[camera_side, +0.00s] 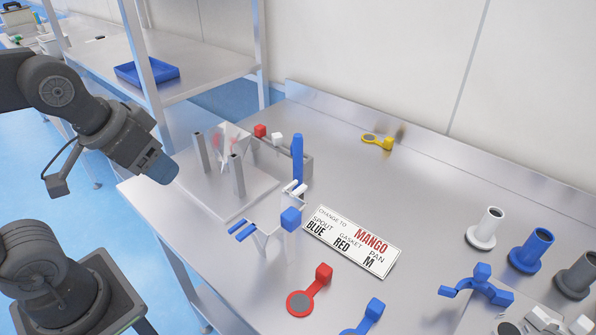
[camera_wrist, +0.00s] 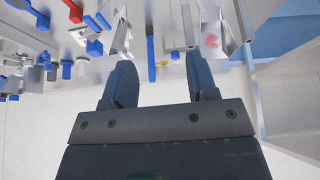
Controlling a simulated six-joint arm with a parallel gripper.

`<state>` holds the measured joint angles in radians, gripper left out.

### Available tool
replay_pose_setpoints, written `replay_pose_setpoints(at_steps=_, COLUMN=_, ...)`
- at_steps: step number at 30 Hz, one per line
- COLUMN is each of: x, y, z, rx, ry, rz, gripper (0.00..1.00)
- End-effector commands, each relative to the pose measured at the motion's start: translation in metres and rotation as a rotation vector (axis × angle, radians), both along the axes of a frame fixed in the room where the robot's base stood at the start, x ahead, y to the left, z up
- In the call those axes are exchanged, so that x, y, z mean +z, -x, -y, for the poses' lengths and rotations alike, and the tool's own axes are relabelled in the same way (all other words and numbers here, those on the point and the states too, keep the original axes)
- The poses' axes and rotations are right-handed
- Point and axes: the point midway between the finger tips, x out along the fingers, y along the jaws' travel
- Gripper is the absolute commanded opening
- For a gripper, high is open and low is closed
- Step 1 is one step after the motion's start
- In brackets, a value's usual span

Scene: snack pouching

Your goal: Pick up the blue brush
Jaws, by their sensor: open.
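The blue brush (camera_side: 298,157) appears to be the slim blue upright piece beside a low grey holder near the middle of the table; its lower end is partly hidden. In the wrist view a slim blue piece (camera_wrist: 151,58), likely the same brush, shows beyond the fingers and between them. My gripper (camera_side: 160,170) is left of the table fixture in the side view, above the table's left edge and well apart from the brush. In the wrist view its two fingers (camera_wrist: 163,80) are spread with nothing between them.
A clear pouch on a fixture with grey posts (camera_side: 238,175) stands between my gripper and the brush. A white stand with blue handles (camera_side: 268,232) is in front. A sign (camera_side: 352,241), red gasket (camera_side: 310,290), yellow gasket (camera_side: 378,141) and spouts (camera_side: 531,250) lie rightward.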

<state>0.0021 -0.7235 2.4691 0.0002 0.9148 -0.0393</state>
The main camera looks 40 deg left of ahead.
Motion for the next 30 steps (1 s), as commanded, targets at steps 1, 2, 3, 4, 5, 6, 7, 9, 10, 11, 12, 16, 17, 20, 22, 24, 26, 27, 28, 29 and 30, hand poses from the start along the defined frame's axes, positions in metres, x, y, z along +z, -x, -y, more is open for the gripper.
replay_pose_setpoints(at_steps=1, x=0.007, y=-0.008, z=0.001, rx=0.032, ry=0.018, rz=-0.014, gripper=0.53)
replay_pose_setpoints(at_steps=2, x=0.011, y=-0.013, z=0.001, rx=0.062, ry=0.035, rz=-0.025, gripper=0.53)
replay_pose_setpoints(at_steps=3, x=0.019, y=-0.023, z=0.002, rx=0.111, ry=0.060, rz=-0.044, gripper=0.53)
replay_pose_setpoints(at_steps=4, x=0.025, y=-0.031, z=0.003, rx=0.155, ry=0.081, rz=-0.060, gripper=0.53)
replay_pose_setpoints(at_steps=5, x=0.031, y=-0.040, z=0.004, rx=0.203, ry=0.104, rz=-0.077, gripper=0.53)
replay_pose_setpoints(at_steps=6, x=0.039, y=-0.053, z=0.006, rx=0.273, ry=0.134, rz=-0.102, gripper=0.53)
replay_pose_setpoints(at_steps=7, x=0.044, y=-0.064, z=0.007, rx=0.328, ry=0.156, rz=-0.123, gripper=0.53)
replay_pose_setpoints(at_steps=9, x=0.056, y=-0.089, z=0.011, rx=0.457, ry=0.205, rz=-0.165, gripper=0.53)
replay_pose_setpoints(at_steps=10, x=0.059, y=-0.099, z=0.013, rx=0.514, ry=0.223, rz=-0.182, gripper=0.53)
replay_pose_setpoints(at_steps=11, x=0.062, y=-0.110, z=0.014, rx=0.571, ry=0.240, rz=-0.201, gripper=0.53)
replay_pose_setpoints(at_steps=12, x=0.066, y=-0.125, z=0.017, rx=0.647, ry=0.262, rz=-0.223, gripper=0.53)
replay_pose_setpoints(at_steps=16, x=0.070, y=-0.172, z=0.026, rx=0.902, ry=0.317, rz=-0.290, gripper=0.53)
replay_pose_setpoints(at_steps=17, x=0.069, y=-0.183, z=0.028, rx=0.961, ry=0.327, rz=-0.303, gripper=0.53)
replay_pose_setpoints(at_steps=20, x=0.064, y=-0.215, z=0.036, rx=1.150, ry=0.350, rz=-0.341, gripper=0.53)
replay_pose_setpoints(at_steps=22, x=0.058, y=-0.233, z=0.041, rx=1.265, ry=0.359, rz=-0.359, gripper=0.53)
replay_pose_setpoints(at_steps=24, x=0.053, y=-0.247, z=0.045, rx=1.360, ry=0.363, rz=-0.372, gripper=0.53)
replay_pose_setpoints(at_steps=26, x=0.049, y=-0.255, z=0.047, rx=1.423, ry=0.366, rz=-0.378, gripper=0.53)
replay_pose_setpoints(at_steps=27, x=0.047, y=-0.259, z=0.049, rx=1.455, ry=0.367, rz=-0.379, gripper=0.53)
replay_pose_setpoints(at_steps=28, x=0.046, y=-0.262, z=0.049, rx=1.474, ry=0.367, rz=-0.382, gripper=0.53)
replay_pose_setpoints(at_steps=29, x=0.045, y=-0.263, z=0.050, rx=1.489, ry=0.368, rz=-0.382, gripper=0.53)
replay_pose_setpoints(at_steps=30, x=0.042, y=-0.265, z=0.050, rx=1.503, ry=0.368, rz=-0.383, gripper=0.53)
